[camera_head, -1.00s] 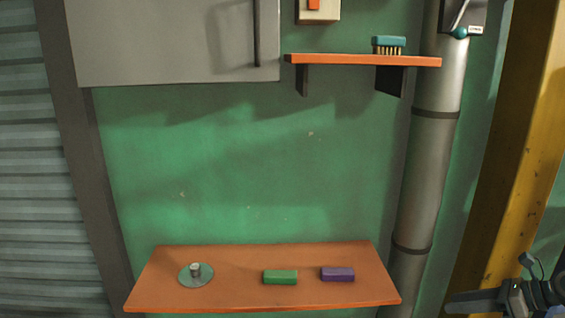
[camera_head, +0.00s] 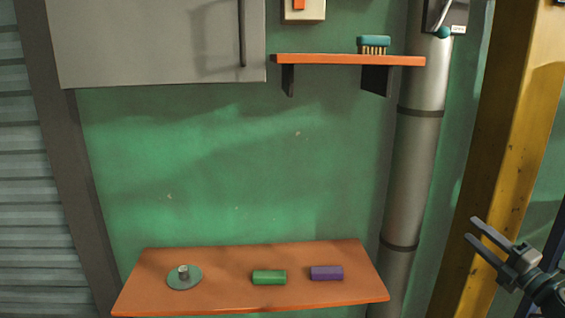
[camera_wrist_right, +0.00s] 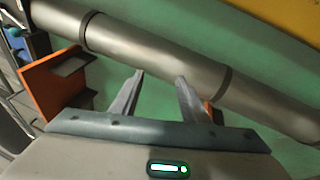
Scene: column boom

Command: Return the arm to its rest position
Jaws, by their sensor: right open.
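My right gripper (camera_head: 476,232) is at the lower right of the head view, in front of the yellow post. Its two fingers are apart and nothing is between them. The fingers also show in the right wrist view (camera_wrist_right: 158,78), open and empty, pointing toward the grey pipe and green wall. My left gripper is in neither view.
A lower orange shelf (camera_head: 220,297) bears a round green disc with a knob (camera_head: 184,277), a green block (camera_head: 269,277) and a purple block (camera_head: 326,273). An upper orange shelf (camera_head: 340,60) holds a brush (camera_head: 374,44). A grey pipe (camera_head: 412,155) and yellow post (camera_head: 512,130) stand at right.

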